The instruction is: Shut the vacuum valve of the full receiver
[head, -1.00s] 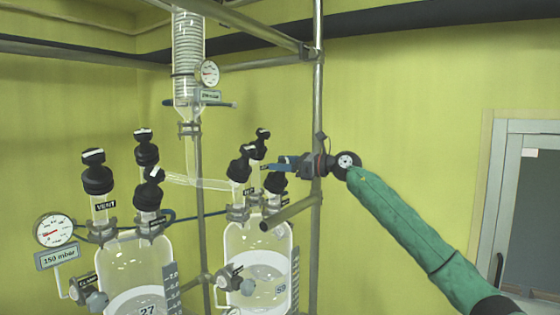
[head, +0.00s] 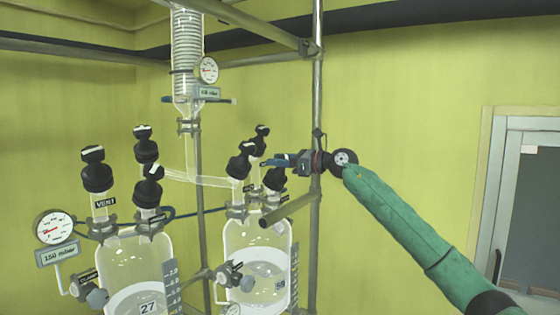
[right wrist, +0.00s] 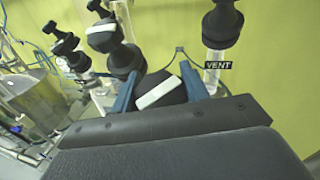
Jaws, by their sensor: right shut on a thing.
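Two glass receivers stand side by side in the head view. The left receiver (head: 133,262) is tagged 27, and the right receiver (head: 258,240) holds liquid with its surface near mid-height. Black valves with white bars top both. My right gripper (head: 276,161) reaches in from the right above the right receiver. It is shut on a black valve knob (right wrist: 160,90) whose white bar lies between the blue fingers in the right wrist view. In the head view the fingers partly hide this knob (head: 275,179). My left gripper is not in view.
A valve labelled VENT (right wrist: 221,25) stands close to the right of the held knob in the wrist view, with another black valve (right wrist: 112,42) to its left. A metal post (head: 316,100) rises by my right gripper. A gauge (head: 54,229) sits left, over a 150 mbar sign.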

